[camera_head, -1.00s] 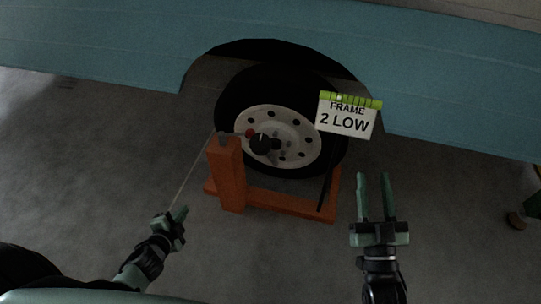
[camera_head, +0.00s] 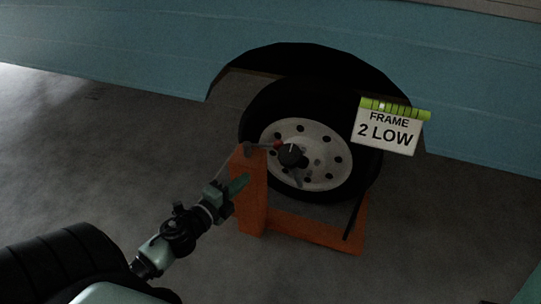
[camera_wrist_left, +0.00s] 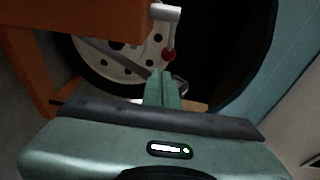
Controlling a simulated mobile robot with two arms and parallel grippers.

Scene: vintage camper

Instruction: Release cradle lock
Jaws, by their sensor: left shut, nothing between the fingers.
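An orange cradle (camera_head: 252,205) stands on the floor in front of the wheel (camera_head: 325,165). A grey lever with a red knob (camera_head: 279,145) reaches from the top of its post toward a black round knob (camera_head: 291,155) at the wheel hub. In the left wrist view the lever's red knob (camera_wrist_left: 169,54) hangs just beyond my fingertips, apart from them as far as I can tell. My left gripper (camera_head: 240,184) is shut and empty, close to the post in the head view. It also shows in the left wrist view (camera_wrist_left: 163,78). My right gripper is out of view.
A sign reading "FRAME 2 LOW" (camera_head: 387,133) hangs under a green strip (camera_head: 395,109) right of the wheel. The blue camper body (camera_head: 180,55) overhangs the wheel. Bare floor (camera_head: 140,150) lies left of the cradle.

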